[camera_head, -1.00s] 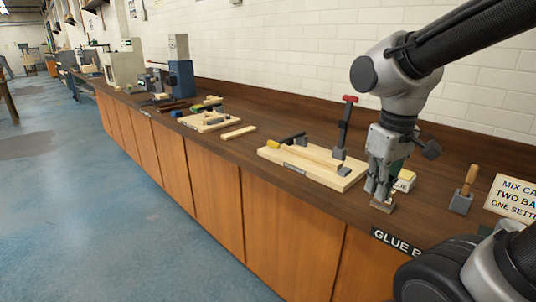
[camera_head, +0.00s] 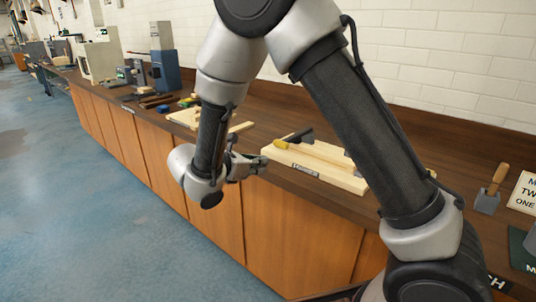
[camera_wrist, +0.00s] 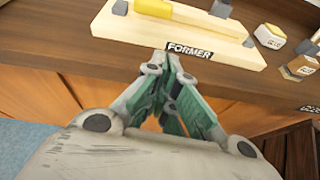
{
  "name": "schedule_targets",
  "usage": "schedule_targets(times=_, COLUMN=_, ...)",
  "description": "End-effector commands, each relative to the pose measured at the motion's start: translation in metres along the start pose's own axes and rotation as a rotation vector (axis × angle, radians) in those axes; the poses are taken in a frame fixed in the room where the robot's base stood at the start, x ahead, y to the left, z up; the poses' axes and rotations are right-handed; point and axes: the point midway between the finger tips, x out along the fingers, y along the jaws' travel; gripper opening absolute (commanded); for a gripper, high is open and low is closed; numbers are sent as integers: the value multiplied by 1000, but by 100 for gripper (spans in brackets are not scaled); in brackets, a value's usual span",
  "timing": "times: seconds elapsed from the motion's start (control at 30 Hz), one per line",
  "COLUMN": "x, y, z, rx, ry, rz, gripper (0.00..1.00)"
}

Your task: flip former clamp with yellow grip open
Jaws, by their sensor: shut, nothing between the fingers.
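The former (camera_head: 315,168) is a pale wooden board on the dark bench, with a FORMER label on its front edge. Its clamp with the yellow grip (camera_head: 281,144) lies low on the board, the dark bar running back to the right. In the wrist view the yellow grip (camera_wrist: 153,8) shows at the top edge, above the label, and the rest of the clamp is cut off. My gripper (camera_head: 262,163) is shut and empty, just off the former's front left corner, apart from the grip. In the wrist view my fingers (camera_wrist: 170,64) point toward the former's front edge.
A second board (camera_head: 186,118) with parts lies further left on the bench. A wood-handled tool in a grey block (camera_head: 489,190) stands at right. Open floor lies in front.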

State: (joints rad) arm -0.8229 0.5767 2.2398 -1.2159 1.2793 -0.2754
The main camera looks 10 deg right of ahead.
Motion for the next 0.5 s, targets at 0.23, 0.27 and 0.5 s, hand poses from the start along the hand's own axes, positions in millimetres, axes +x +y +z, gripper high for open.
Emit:
schedule_targets(times=0.23, x=-5, y=14, z=12, rx=-74, ry=-53, rz=51, gripper=0)
schedule_targets(times=0.27, x=-5, y=14, z=12, rx=-75, ry=-53, rz=50, gripper=0)
schedule_targets(times=0.5, x=-4, y=13, z=12, rx=-73, ry=-51, rz=48, gripper=0)
